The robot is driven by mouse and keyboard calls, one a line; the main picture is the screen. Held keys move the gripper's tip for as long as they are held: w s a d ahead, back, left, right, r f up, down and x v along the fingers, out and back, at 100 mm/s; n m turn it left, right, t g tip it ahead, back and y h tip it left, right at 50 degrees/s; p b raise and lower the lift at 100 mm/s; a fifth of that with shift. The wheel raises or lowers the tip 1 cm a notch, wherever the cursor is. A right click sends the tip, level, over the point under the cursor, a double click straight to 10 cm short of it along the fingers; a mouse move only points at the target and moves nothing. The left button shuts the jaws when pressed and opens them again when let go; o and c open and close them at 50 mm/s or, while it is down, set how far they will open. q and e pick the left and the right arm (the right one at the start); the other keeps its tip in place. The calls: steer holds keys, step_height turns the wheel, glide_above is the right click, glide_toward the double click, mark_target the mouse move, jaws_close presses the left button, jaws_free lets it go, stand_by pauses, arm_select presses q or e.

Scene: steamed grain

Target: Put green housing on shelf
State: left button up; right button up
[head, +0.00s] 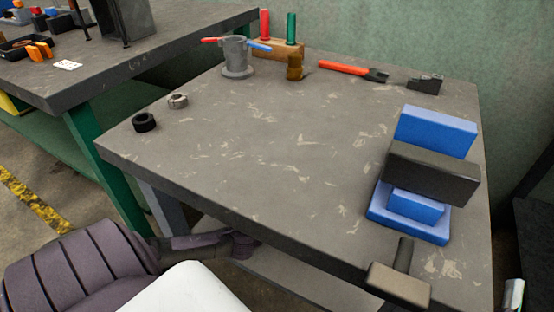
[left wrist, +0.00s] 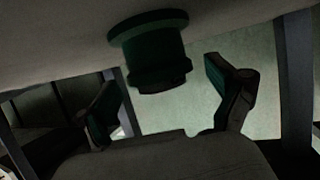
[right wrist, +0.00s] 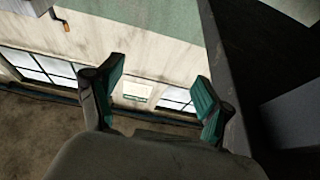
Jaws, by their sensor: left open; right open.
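A dark green housing (left wrist: 150,50), round with a wide flange, shows in the left wrist view. Its flange rests against a grey surface (left wrist: 60,50) that fills the top of that view, which looks upside down. My left gripper (left wrist: 163,78) is open, with the housing in front of and between its fingers, apart from them. In the head view my left gripper (head: 240,244) is low beside the table's front edge, over the lower shelf (head: 290,283); the housing is hidden there. My right gripper (right wrist: 158,82) is open and empty in the right wrist view.
The grey table (head: 270,150) holds a blue and black vice-like block (head: 435,135), a hammer (head: 400,280), a grey cup-like part (head: 236,60), two rings (head: 145,122) and tools at the back. Its middle is clear. A second workbench (head: 120,55) stands at left.

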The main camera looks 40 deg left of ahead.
arm_select(q)
steer(key=p+v, duration=0.2)
steer(key=v, duration=0.7)
steer(key=shift+s, duration=0.1)
steer(key=shift+s+r, duration=0.35)
steer(key=shift+s, duration=0.25)
steer(key=d+r+m+t+h, duration=0.2)
steer(key=d+r+h, duration=0.1)
steer(key=d+r, duration=1.4)
steer(key=d, duration=0.3)
steer(key=shift+w+d+r, duration=0.25)
steer(key=shift+w+d, duration=0.1)
arm_select(e)
step_height(320, 180, down, 10)
steer(key=d+g+h, duration=0.1)
steer(key=g+h, duration=0.1)
steer(key=g, duration=0.4)
steer(key=shift+w+d+r, duration=0.15)
steer(key=shift+w+r, duration=0.05)
